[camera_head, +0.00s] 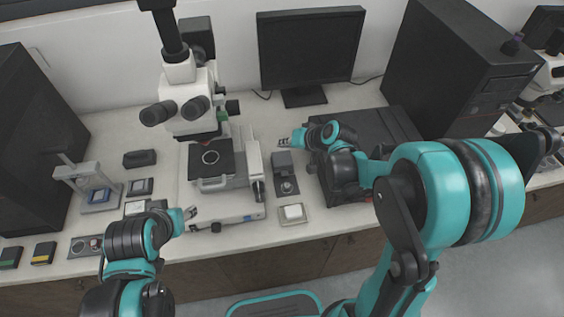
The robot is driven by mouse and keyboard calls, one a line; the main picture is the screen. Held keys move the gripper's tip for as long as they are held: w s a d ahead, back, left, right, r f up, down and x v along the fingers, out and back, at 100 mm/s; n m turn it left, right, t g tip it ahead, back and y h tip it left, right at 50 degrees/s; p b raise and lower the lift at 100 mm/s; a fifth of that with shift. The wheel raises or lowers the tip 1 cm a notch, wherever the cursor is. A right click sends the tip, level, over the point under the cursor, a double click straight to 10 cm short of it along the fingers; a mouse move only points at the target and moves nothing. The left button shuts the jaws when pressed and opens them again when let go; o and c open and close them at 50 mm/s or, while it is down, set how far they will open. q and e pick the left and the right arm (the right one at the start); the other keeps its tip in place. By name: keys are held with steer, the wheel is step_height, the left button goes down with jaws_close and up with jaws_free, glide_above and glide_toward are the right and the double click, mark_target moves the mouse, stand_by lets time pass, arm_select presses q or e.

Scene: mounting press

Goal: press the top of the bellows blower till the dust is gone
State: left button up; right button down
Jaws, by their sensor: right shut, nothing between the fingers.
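A dark grey block (283,160), which looks like the bellows blower, stands at the back of a small grey plate right of the microscope. The plate (288,188) carries a small round part in front of the block; dust is too small to make out. My right gripper (284,142) is shut and empty, at the block's top right; I cannot tell if it touches.
The microscope (188,105) stands left of the block. A dark flat case (385,128) lies behind my right arm. A small tray with a white piece (293,212) sits at the front edge. A monitor (308,50) stands behind. A grey stand (88,180) and several small boxes are at left.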

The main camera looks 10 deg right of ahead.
mark_target(280, 157)
arm_select(q)
steer(key=shift+f+b, duration=1.4)
steer(key=shift+f, duration=0.45)
arm_select(e)
steer(key=shift+f, duration=2.1)
arm_select(q)
steer(key=shift+f, duration=0.15)
arm_select(e)
steer(key=shift+f, duration=0.15)
arm_select(q)
steer(key=shift+f+b, duration=0.25)
steer(key=shift+b, duration=0.15)
arm_select(e)
steer(key=shift+f, duration=0.25)
arm_select(q)
steer(key=shift+f+b, duration=0.75)
arm_select(e)
steer(key=shift+f, duration=0.85)
arm_select(q)
steer(key=shift+r, duration=0.1)
arm_select(e)
steer(key=shift+r, duration=0.1)
arm_select(q)
steer(key=shift+r+p, duration=0.9)
steer(key=shift+p, duration=0.05)
arm_select(e)
steer(key=shift+r, duration=1.2)
